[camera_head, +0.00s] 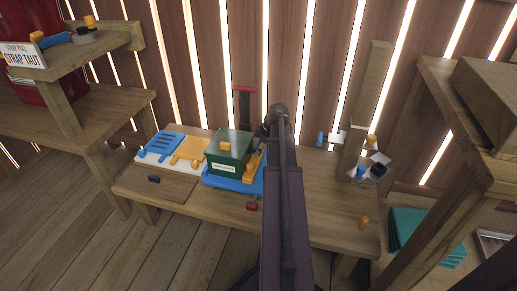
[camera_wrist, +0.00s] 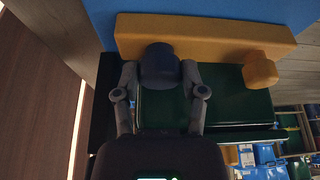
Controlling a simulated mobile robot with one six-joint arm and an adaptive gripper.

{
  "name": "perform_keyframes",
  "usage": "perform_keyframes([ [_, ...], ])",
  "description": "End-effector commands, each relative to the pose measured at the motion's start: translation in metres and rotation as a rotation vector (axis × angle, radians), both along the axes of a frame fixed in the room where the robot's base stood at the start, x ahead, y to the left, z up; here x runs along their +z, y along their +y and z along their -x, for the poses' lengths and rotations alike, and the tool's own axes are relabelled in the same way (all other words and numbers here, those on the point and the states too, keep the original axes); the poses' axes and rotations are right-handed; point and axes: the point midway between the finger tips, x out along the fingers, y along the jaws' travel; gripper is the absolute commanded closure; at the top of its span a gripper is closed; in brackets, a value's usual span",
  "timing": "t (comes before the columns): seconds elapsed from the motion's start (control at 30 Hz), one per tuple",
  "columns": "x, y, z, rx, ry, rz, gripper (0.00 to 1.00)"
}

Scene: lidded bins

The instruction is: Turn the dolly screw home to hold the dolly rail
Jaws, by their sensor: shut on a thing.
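The dolly screw, a dark blue-grey round knob (camera_wrist: 159,62), sits against the dolly rail, an orange-yellow bar (camera_wrist: 215,38) with a knob at its right end. My gripper (camera_wrist: 159,72) is shut on the screw, one finger on each side. The screw's shank and how deep it sits are hidden. In the head view the rail (camera_head: 254,165) lies along the right side of a green bin (camera_head: 241,143) on a blue dolly (camera_head: 218,184). There my gripper (camera_head: 264,132) is partly hidden by my arm, and the screw cannot be made out.
A wooden upright (camera_head: 365,100) and small parts are at the right. The bench front right (camera_head: 330,220) is mostly clear.

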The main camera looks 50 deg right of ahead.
Motion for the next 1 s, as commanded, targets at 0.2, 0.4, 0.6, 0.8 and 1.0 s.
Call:
perform_keyframes([
  [0.2,-0.0006,0.0028,0.0015,-0.153,0.001,0.002,0.94],
  [0.4,-0.0005,0.0030,0.0010,-0.267,0.001,-0.001,0.94],
  [0.6,-0.0005,0.0027,0.0005,-0.295,0.001,-0.002,0.93],
  [0.8,-0.0005,0.0027,0.0004,-0.293,0.001,-0.002,0.43],
  [1.0,-0.0003,0.0025,0.0005,-0.293,0.000,-0.001,0.13],
])
